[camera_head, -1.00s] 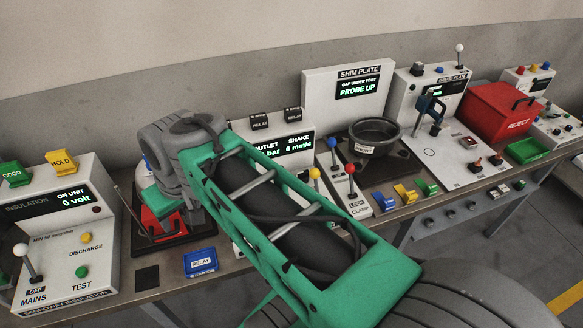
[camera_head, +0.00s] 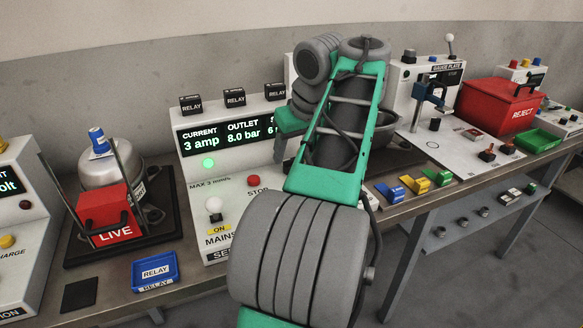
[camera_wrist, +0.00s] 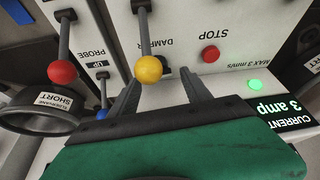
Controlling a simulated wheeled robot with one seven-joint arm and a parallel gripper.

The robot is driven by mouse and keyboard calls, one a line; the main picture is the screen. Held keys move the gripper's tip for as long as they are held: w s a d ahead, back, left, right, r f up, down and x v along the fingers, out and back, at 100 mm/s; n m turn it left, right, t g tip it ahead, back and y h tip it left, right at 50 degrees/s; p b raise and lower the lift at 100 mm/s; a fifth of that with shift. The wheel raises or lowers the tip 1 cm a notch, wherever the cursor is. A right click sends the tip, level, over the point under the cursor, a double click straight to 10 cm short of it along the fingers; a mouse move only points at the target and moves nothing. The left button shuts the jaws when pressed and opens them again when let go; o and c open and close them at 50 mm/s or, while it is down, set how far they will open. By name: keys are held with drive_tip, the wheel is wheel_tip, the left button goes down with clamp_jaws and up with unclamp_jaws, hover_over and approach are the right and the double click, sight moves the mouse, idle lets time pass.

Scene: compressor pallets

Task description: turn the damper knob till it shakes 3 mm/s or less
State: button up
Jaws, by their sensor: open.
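In the wrist view, which is upside down, my gripper (camera_wrist: 160,80) is open, its dark fingers pointing at the white panel. A yellow ball on a dark stem (camera_wrist: 148,69) shows between the fingertips, by lettering that begins "DAMP". A dark piece just behind the ball, partly hidden, may be the damper knob; I cannot tell. I see no grip on anything. In the head view my arm hides the gripper and knob. The display (camera_head: 226,137) reads 3 amp and 8.0 bar; the shake figure is mostly covered, with part of a 6 showing. A green light (camera_head: 208,163) is lit.
A red ball lever (camera_wrist: 62,72) and a blue ball lever (camera_wrist: 101,113) stand beside the yellow one. The red stop button (camera_wrist: 211,54) is on the other side. The compressor (camera_head: 112,168) with its red LIVE cover (camera_head: 106,217) stands left of the console.

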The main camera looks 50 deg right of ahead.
drive_tip(key=shift+b+x, duration=0.3)
drive_tip(key=shift+x, duration=0.6)
drive_tip(key=shift+c, duration=0.2)
clamp_jaws()
